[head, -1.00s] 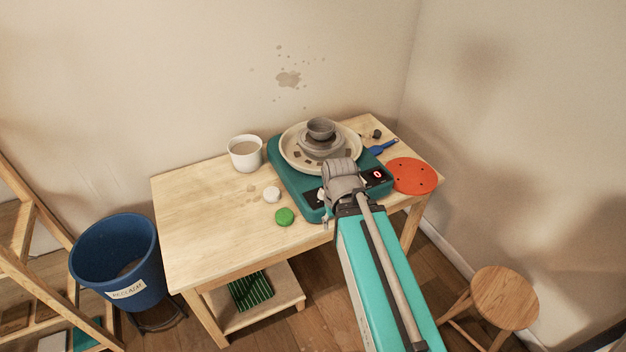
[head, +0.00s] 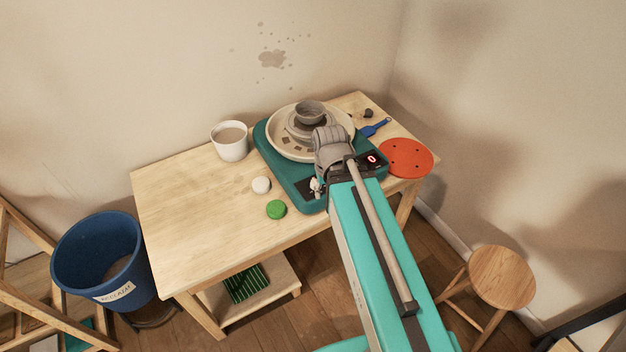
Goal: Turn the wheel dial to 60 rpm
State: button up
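The teal pottery wheel (head: 283,178) stands on the wooden table, with a grey clay bowl (head: 309,111) on its wheel head inside the cream splash pan (head: 280,137). Its red display (head: 372,159) on the front panel reads 0. My arm reaches over the front of the wheel and covers most of the panel. The dial cannot be made out behind the arm. Only a small part of my gripper (head: 317,186) shows at the front left of the panel, beside the arm's end. Whether it is open, or touches anything, cannot be told.
On the table (head: 190,220) are a white cup (head: 230,141), a white lump (head: 261,185), a green round piece (head: 276,209), an orange disc (head: 406,158) and a blue-handled tool (head: 375,127). A blue bucket (head: 95,265) stands left, a stool (head: 502,277) right.

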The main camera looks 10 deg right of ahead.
jog(key=o, duration=0.3)
jog(key=shift+w, duration=0.1)
jog(key=shift+o, duration=0.9)
jog(key=shift+w, duration=0.35)
jog(key=n+b, duration=0.1)
jog(key=n, duration=0.5)
send_over(315, 180)
jog(key=d, duration=0.1)
jog(key=shift+w+d+f+y, duration=0.15)
jog(key=shift+w+f+y, duration=0.15)
jog(key=shift+f+y, duration=0.15)
jog(key=shift+f, duration=0.15)
jog(key=f+b, duration=0.9)
jog(key=a+f+b, duration=0.1)
jog(key=f+b, duration=0.3)
jog(key=shift+s+f+b, duration=0.25)
jog(key=shift+s+b, duration=0.1)
jog(key=shift+c, duration=0.2)
jog(key=shift+a, duration=0.1)
jog(key=c, duration=1.1)
